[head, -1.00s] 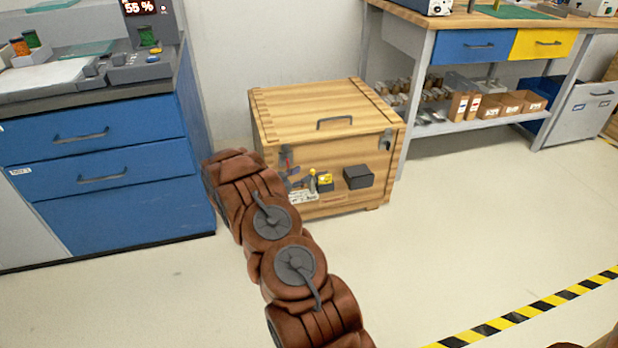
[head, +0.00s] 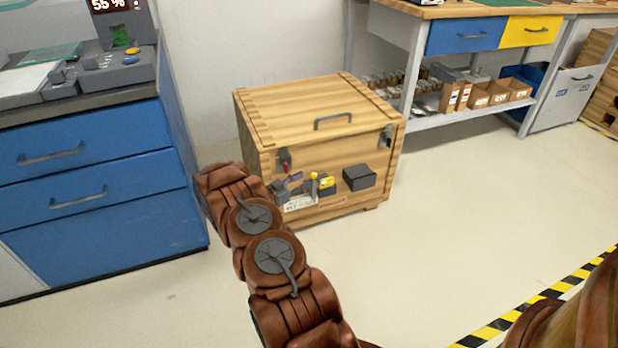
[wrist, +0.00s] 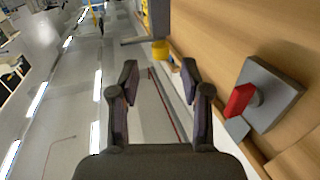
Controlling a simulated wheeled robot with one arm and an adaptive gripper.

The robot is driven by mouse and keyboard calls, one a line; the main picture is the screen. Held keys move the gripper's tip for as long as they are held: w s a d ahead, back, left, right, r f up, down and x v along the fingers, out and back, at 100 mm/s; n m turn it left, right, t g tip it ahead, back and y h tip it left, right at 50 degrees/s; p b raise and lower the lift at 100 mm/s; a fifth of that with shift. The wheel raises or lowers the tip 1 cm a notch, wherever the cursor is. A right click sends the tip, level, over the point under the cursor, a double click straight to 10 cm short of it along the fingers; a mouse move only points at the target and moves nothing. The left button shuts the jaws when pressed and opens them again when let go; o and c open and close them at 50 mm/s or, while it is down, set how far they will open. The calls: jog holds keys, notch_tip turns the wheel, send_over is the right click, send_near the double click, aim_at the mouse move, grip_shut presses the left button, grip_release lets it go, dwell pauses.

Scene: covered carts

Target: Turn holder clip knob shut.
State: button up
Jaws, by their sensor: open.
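A red knob (wrist: 239,100) on a square grey plate (wrist: 270,92) is fixed to the wooden crate wall (wrist: 225,35), at the right in the wrist view. In the head view a small red part (head: 284,157) shows on the crate's upper left front. I cannot tell for certain which fitting is the holder clip. My gripper (wrist: 160,76) is open and empty, with the red knob to the right of its fingers, apart from them.
The crate (head: 350,155) also carries a yellow-topped part (head: 314,177), a dark block (head: 359,177) and a grey latch (head: 387,136). A blue drawer cabinet (head: 95,190) stands at the left, a workbench (head: 430,12) behind right. The floor (head: 450,225) at right is clear.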

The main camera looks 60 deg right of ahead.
jog(key=shift+b+x, duration=0.45)
jog(key=shift+x, duration=1.65)
jog(key=shift+c, duration=0.4)
grip_shut()
